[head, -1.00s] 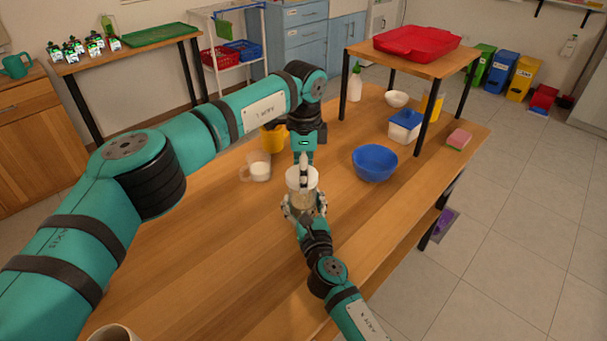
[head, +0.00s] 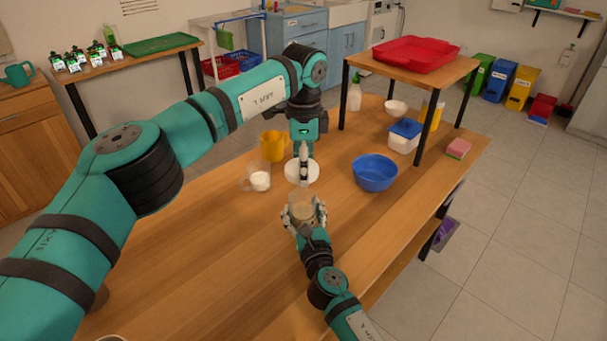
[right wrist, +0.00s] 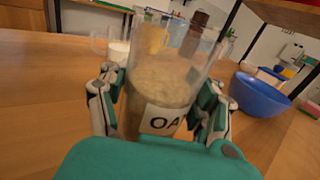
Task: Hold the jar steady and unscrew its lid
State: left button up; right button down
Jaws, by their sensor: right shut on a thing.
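The clear jar (head: 302,207) stands upright and open at the top, with pale beige contents. In the right wrist view the jar (right wrist: 165,92) shows a white label that reads "OA", partly hidden. My right gripper (head: 304,216) is shut around the jar's sides, with one finger on each side. The round white lid (head: 292,173) hangs above and behind the jar in the head view, clear of its rim. My left gripper (head: 303,165) points down and is shut on the lid from above.
A glass cup with white contents (head: 260,181) and a yellow jug (head: 272,146) stand close behind left. A blue bowl (head: 375,174) stands to the right. A blue-lidded box (head: 404,138) and a raised shelf (head: 420,64) are farther right.

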jog(key=shift+c, duration=0.7)
grip_release()
